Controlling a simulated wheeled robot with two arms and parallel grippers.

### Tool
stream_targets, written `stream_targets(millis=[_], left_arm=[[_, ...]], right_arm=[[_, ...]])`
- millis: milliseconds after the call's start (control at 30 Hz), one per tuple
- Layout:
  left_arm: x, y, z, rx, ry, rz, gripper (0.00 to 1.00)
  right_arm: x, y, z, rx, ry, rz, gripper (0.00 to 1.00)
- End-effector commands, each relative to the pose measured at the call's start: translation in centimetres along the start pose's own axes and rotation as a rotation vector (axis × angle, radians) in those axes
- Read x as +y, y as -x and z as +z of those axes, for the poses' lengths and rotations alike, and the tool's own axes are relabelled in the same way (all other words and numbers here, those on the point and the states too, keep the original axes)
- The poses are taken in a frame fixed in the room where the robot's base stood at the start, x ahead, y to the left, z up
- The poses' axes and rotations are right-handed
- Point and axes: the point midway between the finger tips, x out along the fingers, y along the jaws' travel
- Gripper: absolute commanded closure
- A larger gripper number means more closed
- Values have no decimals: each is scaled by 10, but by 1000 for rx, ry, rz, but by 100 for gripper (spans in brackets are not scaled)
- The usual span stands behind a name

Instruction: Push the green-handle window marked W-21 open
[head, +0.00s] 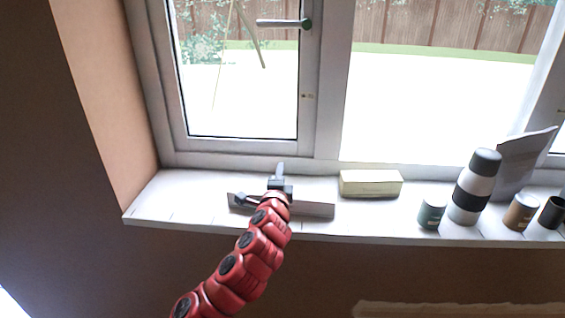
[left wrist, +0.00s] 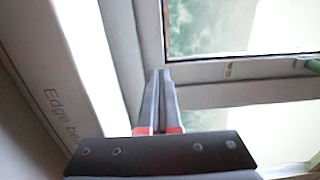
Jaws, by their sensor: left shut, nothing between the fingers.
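The window sash (head: 309,120) at the left has a horizontal lever handle (head: 285,23) with a dark greenish base at its upper right stile. A small mark on that stile (head: 307,96) is too small to read. The sash looks shut in its frame. In the left wrist view, the green handle (left wrist: 313,65) shows at the right edge, and the sash frame (left wrist: 205,70) lies beyond my fingers. My left gripper (head: 280,168) is shut and empty, over the sill below the sash, well below the handle. It also shows in the left wrist view (left wrist: 160,74). My right gripper is not in view.
On the sill (head: 185,190), a flat trowel (head: 312,209) lies partly behind my left arm. The sill's left end is clear.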

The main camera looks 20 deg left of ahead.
Motion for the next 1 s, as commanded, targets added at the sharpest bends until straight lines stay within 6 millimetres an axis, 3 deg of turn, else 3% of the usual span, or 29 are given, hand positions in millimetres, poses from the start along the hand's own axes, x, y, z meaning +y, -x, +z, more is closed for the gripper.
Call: stream_targets(millis=[600,1000], left_arm=[[-4,-72,0,-1,5,1,100],[-2,-110,-1,0,5,4,100]], right_arm=[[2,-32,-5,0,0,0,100],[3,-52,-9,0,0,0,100]])
